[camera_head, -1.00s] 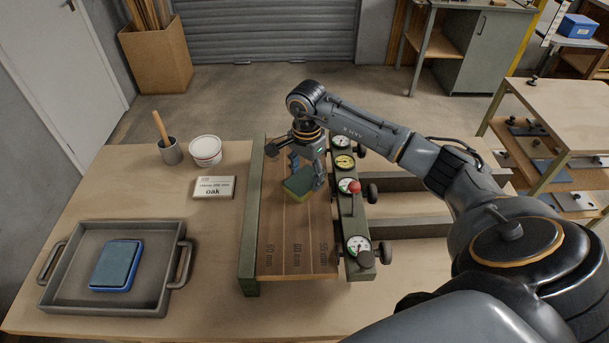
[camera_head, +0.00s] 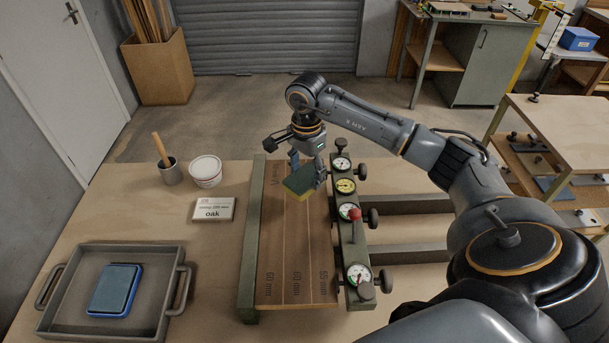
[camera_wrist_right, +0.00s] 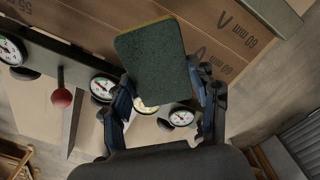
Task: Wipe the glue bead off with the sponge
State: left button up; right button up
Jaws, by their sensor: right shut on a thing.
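My right gripper (camera_head: 306,175) is shut on the sponge (camera_head: 299,184), which has a dark green face and a yellowish edge. The sponge is tilted in the head view, over the far part of the wooden boards (camera_head: 285,245) in the press. In the right wrist view the sponge (camera_wrist_right: 152,62) sits between the two fingers of the right gripper (camera_wrist_right: 165,95) and hides part of the boards. I cannot make out a glue bead on the boards. Whether the sponge touches the wood is hard to tell. My left gripper is not in view.
The press has a green rail (camera_head: 252,235) on the left and several dials, knobs and a red-tipped lever (camera_head: 354,214) on the right. A tray (camera_head: 165,312) with a blue-rimmed pad (camera_head: 115,290), an oak label (camera_head: 214,210), a white tub (camera_head: 205,171) and a cup (camera_head: 170,172) stand left.

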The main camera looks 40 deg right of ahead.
jog(key=shift+d+r+p, duration=0.1)
jog(key=shift+r+p, duration=0.2)
jog(key=shift+r, duration=0.7)
